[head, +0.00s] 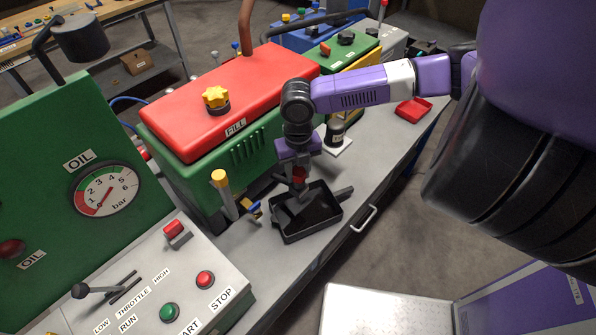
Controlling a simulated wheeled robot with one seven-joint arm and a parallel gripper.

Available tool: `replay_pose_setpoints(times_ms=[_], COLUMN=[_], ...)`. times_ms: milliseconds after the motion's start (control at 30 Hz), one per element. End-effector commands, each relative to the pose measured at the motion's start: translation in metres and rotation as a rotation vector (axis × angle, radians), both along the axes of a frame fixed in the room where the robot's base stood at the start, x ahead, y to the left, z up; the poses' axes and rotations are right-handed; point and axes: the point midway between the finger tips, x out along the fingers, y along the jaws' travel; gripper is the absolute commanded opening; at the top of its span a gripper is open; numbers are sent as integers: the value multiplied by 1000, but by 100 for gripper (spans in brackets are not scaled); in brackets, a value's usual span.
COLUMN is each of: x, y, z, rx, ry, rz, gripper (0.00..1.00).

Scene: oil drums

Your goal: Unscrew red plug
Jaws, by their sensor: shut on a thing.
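My gripper (297,180) points down over the black drip tray (308,228), in front of the green machine with the red top. It is shut on the red plug (299,176), of which a small red part shows between the fingers. I cannot tell whether the plug is still joined to the machine, as the gripper hides that area. The black tray sits on the grey bench below, and a dark spout-like part runs down into it.
The red machine cover (225,95) carries a yellow cap (216,99). A yellow-topped lever (220,180) stands left of the tray. A control panel (150,285) is at the lower left.

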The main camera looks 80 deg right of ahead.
Motion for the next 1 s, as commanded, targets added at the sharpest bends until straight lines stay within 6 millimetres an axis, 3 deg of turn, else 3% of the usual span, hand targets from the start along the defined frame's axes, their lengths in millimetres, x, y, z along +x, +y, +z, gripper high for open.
replay_pose_setpoints(times_ms=[1000], x=[0], y=[1], z=[10], rx=[1], ry=[0], rz=[-1], gripper=[0])
